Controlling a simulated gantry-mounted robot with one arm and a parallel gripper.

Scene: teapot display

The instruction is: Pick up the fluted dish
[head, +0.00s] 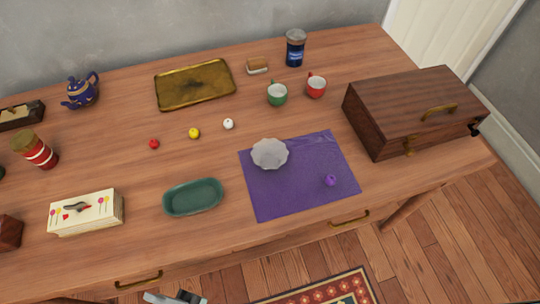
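The fluted dish (269,153) is a small pale grey-white bowl with a scalloped rim. It sits upright on the upper left part of a purple mat (285,197) in the head view. My gripper (178,297) shows only in part at the bottom edge of the view, left of centre. It is in front of the table and well apart from the dish. Its fingers are mostly cut off, so I cannot tell whether it is open.
A small purple item (330,181) is on the mat, right of the dish. A green tray (193,197) lies to the left. White (228,124), yellow (194,133) and red (154,144) balls lie behind. A wooden case (413,108) stands at right. Bare wood surrounds the mat.

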